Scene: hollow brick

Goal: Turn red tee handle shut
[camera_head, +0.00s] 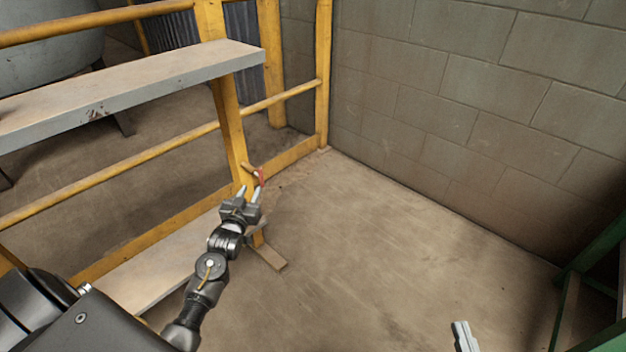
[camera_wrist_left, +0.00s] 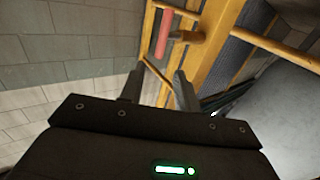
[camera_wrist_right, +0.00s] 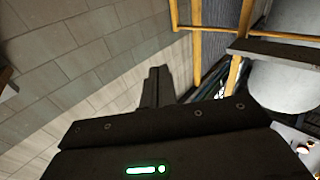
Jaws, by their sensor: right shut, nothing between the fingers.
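The red tee handle (camera_head: 260,176) sits on a short stem at the yellow post of the rack. In the left wrist view its red bar (camera_wrist_left: 163,34) stands upright just beyond the fingertips, with the stem (camera_wrist_left: 188,37) running right to the post. My left gripper (camera_head: 249,191) is open just in front of and below the handle, with nothing between its fingers; its fingers (camera_wrist_left: 155,86) show apart in the left wrist view. My right gripper (camera_head: 463,330) is low at the bottom of the head view, far from the handle. Its fingers (camera_wrist_right: 155,86) are together and empty.
The yellow rack has a grey shelf board (camera_head: 150,85) at upper left and a lower board (camera_head: 165,265). A block wall (camera_head: 470,100) stands behind. A green frame (camera_head: 600,255) is at the right edge. The floor (camera_head: 370,250) between is clear.

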